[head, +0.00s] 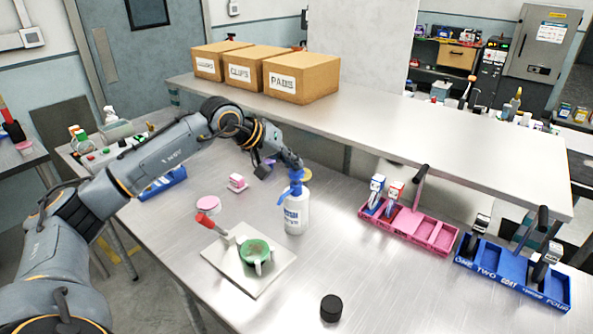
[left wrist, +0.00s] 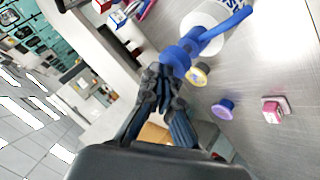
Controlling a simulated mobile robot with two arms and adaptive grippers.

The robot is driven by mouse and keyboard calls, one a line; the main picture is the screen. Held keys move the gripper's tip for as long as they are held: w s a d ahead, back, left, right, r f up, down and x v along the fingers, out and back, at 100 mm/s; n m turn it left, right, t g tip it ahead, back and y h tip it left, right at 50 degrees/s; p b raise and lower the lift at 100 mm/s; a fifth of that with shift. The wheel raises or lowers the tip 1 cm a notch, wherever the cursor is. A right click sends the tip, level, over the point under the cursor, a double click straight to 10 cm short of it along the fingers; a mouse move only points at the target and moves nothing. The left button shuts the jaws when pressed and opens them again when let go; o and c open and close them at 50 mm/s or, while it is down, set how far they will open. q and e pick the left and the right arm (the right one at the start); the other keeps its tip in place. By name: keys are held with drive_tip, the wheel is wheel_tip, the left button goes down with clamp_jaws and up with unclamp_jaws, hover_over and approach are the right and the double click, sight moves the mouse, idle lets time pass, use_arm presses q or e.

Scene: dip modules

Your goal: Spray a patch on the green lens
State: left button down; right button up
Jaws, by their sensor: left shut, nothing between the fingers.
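The green lens (head: 255,250) sits on a white square plate (head: 235,285) near the front of the table. A white spray bottle (head: 296,215) with a blue spray head (head: 296,184) stands upright just behind the plate. My left gripper (head: 292,163) is at the top of the bottle, by its blue head. In the left wrist view the gripper (left wrist: 165,98) is shut and empty, its fingertips close to the blue head (left wrist: 180,54); I cannot tell whether they touch it. The white bottle body (left wrist: 212,28) is partly behind the head. My right gripper is not in view.
A pink disc (head: 208,204) and pink block (head: 237,182) lie behind. A black puck (head: 331,308) is in front. Pink (head: 435,232) and blue (head: 515,278) trays stand right. Boxes (head: 300,75) sit on the raised shelf.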

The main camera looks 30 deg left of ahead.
sight(293, 172)
use_arm(q)
drive_tip(key=shift+f+b, duration=0.35)
drive_tip(key=shift+f, duration=0.1)
drive_tip(key=shift+r, duration=0.1)
idle(0.4)
drive_tip(key=shift+r+p, duration=0.5)
drive_tip(key=shift+r, duration=0.25)
drive_tip(key=shift+r, duration=0.1)
wheel_tip(293, 172, up, 6)
drive_tip(key=p, duration=0.4)
idle(0.7)
